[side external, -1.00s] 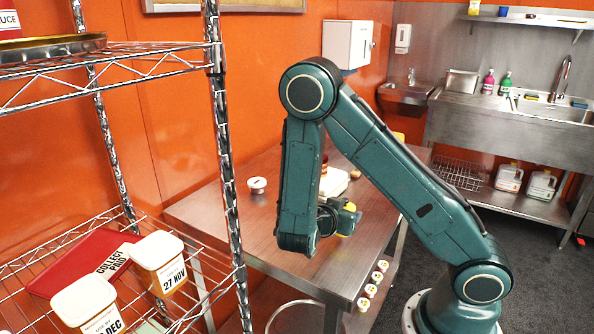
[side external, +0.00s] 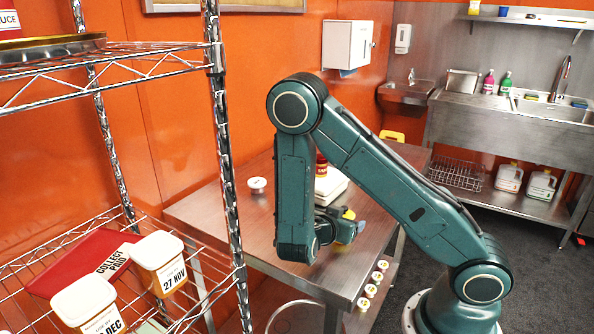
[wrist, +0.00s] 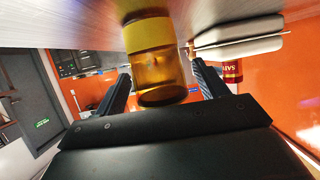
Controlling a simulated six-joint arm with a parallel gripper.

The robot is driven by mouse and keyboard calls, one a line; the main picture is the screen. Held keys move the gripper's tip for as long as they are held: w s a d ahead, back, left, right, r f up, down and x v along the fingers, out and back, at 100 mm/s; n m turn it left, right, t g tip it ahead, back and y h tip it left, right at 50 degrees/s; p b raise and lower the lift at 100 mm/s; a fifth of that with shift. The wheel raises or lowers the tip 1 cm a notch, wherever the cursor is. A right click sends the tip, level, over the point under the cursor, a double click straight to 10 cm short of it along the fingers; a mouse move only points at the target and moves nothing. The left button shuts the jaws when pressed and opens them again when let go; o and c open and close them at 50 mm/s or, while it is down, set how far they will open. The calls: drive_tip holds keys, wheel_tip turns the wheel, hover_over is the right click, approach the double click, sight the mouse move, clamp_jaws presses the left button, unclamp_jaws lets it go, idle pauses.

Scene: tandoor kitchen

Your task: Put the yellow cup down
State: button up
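The yellow cup (wrist: 152,63) is between the two black fingers of my gripper (wrist: 161,72) in the wrist view. It is a yellow band with a see-through amber part and an open-looking round end. In the side view my gripper (side external: 338,225) is low over the right part of the steel table (side external: 215,215). Only a bit of the cup (side external: 348,214) shows there above a finger. Whether the cup touches the table is hidden.
A white box-like thing (side external: 334,183) with a red can (side external: 321,168) stands behind my gripper. A small white tub (side external: 257,185) is farther left. A wire shelf (side external: 222,150) stands at the left.

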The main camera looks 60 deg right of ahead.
drive_tip(key=shift+r, duration=0.1)
drive_tip(key=shift+v, duration=0.75)
drive_tip(key=v, duration=1)
drive_tip(key=shift+a, duration=0.25)
drive_tip(key=shift+r, duration=0.1)
drive_tip(key=s+a+r+n+t+y, duration=0.2)
drive_tip(key=s+r+n+y, duration=0.3)
drive_tip(key=r+n, duration=0.3)
drive_tip(key=s+a+r+n+t+y, duration=0.3)
drive_tip(key=s+r+n+y, duration=0.3)
drive_tip(key=r+n+y, duration=0.2)
drive_tip(key=shift+s+a+r+n+t, duration=0.15)
drive_tip(key=shift+s+a+n+t, duration=0.25)
drive_tip(key=shift+n, duration=0.6)
